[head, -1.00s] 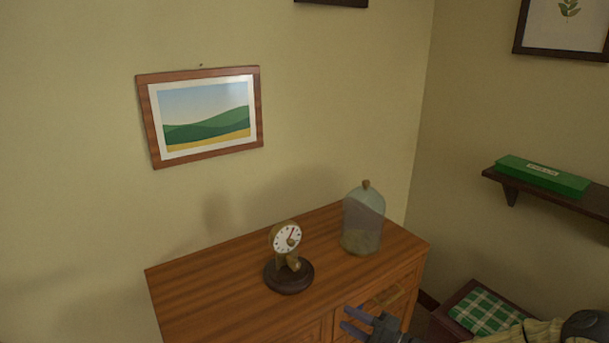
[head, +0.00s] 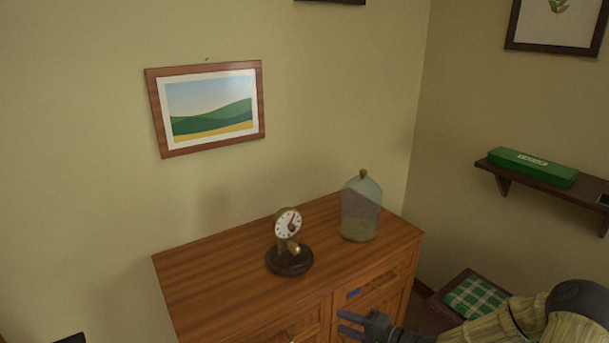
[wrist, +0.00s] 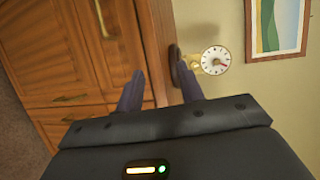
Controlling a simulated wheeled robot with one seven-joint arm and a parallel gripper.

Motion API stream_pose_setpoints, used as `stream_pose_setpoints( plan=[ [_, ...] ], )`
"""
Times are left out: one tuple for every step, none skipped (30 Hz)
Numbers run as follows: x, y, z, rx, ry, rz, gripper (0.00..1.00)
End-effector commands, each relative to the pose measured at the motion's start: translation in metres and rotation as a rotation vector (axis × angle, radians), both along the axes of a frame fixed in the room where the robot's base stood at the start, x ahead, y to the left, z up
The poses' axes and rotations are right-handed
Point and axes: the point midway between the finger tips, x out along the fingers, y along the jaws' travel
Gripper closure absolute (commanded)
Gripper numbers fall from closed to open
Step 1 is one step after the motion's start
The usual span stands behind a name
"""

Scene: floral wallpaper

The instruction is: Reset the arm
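My gripper (head: 352,320) is at the bottom of the head view, in front of the wooden cabinet (head: 225,268). Its two bluish fingers are spread apart, with nothing between them. In the wrist view the gripper (wrist: 160,92) also shows open and empty, with the cabinet's doors and edge (wrist: 70,60) beyond it. My arm comes in from the lower right of the head view.
A small clock (head: 289,245) on a dark round base and a glass dome (head: 360,207) stand apart on the cabinet top. A green box (head: 532,167) lies on a wall shelf (head: 545,186) at right. A stool with a green checked cushion (head: 475,297) is below. A landscape picture (head: 208,107) hangs at left.

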Motion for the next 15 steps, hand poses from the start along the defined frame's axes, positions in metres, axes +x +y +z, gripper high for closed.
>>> stream_pose_setpoints(
  plan=[
    [0.000, 0.002, -0.003, -0.044, 0.003, 0.004, 0.62],
    [-0.001, 0.002, -0.006, -0.074, 0.006, 0.006, 0.62],
    [-0.001, 0.003, -0.008, -0.112, 0.009, 0.008, 0.62],
    [-0.002, 0.003, -0.011, -0.146, 0.013, 0.009, 0.62],
    [-0.003, 0.003, -0.014, -0.179, 0.016, 0.012, 0.62],
    [-0.004, 0.003, -0.017, -0.231, 0.021, 0.016, 0.62],
    [-0.004, 0.002, -0.019, -0.271, 0.023, 0.018, 0.62],
    [-0.006, 0.001, -0.022, -0.316, 0.025, 0.022, 0.62],
    [-0.008, -0.001, -0.025, -0.382, 0.030, 0.029, 0.62],
    [-0.009, -0.002, -0.027, -0.436, 0.033, 0.035, 0.62],
    [-0.011, -0.005, -0.029, -0.493, 0.035, 0.041, 0.62],
    [-0.014, -0.008, -0.031, -0.571, 0.039, 0.051, 0.62],
    [-0.017, -0.011, -0.031, -0.630, 0.044, 0.058, 0.62],
    [-0.019, -0.015, -0.031, -0.686, 0.047, 0.064, 0.62],
    [-0.023, -0.020, -0.030, -0.760, 0.052, 0.076, 0.62]
  ],
)
